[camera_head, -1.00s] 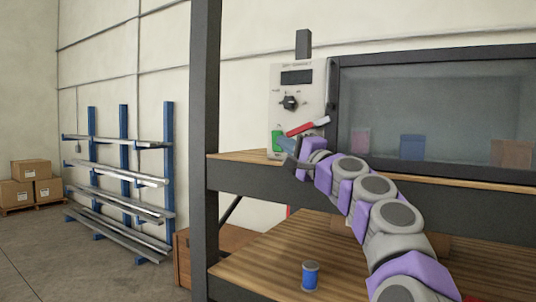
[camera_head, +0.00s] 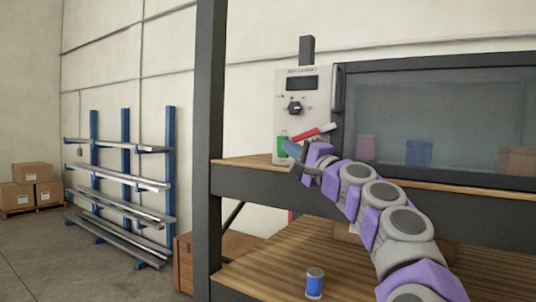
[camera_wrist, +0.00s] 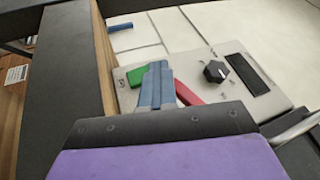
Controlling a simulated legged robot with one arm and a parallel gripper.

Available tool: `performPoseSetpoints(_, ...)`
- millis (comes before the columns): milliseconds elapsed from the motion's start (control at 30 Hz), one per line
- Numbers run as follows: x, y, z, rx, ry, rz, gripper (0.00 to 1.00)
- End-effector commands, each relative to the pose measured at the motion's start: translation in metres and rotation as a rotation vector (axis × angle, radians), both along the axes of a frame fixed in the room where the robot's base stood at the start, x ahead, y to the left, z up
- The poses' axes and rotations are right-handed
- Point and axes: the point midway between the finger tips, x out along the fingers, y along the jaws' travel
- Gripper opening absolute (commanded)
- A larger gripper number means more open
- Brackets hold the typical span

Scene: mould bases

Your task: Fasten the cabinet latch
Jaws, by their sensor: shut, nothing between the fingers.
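The cabinet (camera_head: 440,105) has a dark-framed glass door and stands on the upper shelf. Its pale control panel (camera_head: 284,92) is left of the door, with a black knob (camera_head: 295,108), a green patch (camera_head: 282,146) and a red lever (camera_head: 318,131) slanting up to the right. I cannot tell which part is the latch. My gripper (camera_head: 291,149) is shut and empty in front of the panel's lower part. In the wrist view its blue fingers (camera_wrist: 157,85) lie between the green patch (camera_wrist: 135,76) and the red lever (camera_wrist: 187,94), partly hiding the lever; contact is unclear.
A dark upright post (camera_head: 208,150) stands left of the panel. A wooden upper shelf (camera_head: 240,162) runs below the cabinet. A blue can (camera_head: 314,283) stands on the lower shelf. A vertical handle (camera_head: 337,90) is at the door's left edge. The wall rack (camera_head: 125,180) is farther left.

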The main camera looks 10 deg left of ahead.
Motion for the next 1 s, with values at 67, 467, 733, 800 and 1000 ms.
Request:
performPoseSetpoints(67, 0.004, -0.027, 0.010, 0.031, -0.009, -0.041, 0.00)
performPoseSetpoints(467, 0.003, -0.029, 0.005, 0.031, -0.009, -0.041, 0.00)
performPoseSetpoints(733, 0.003, -0.026, -0.029, 0.019, -0.007, -0.035, 0.00)
performPoseSetpoints(800, 0.003, -0.022, -0.039, 0.013, -0.007, -0.033, 0.00)
performPoseSetpoints(1000, -0.007, -0.016, -0.042, -0.002, 0.001, -0.025, 0.00)
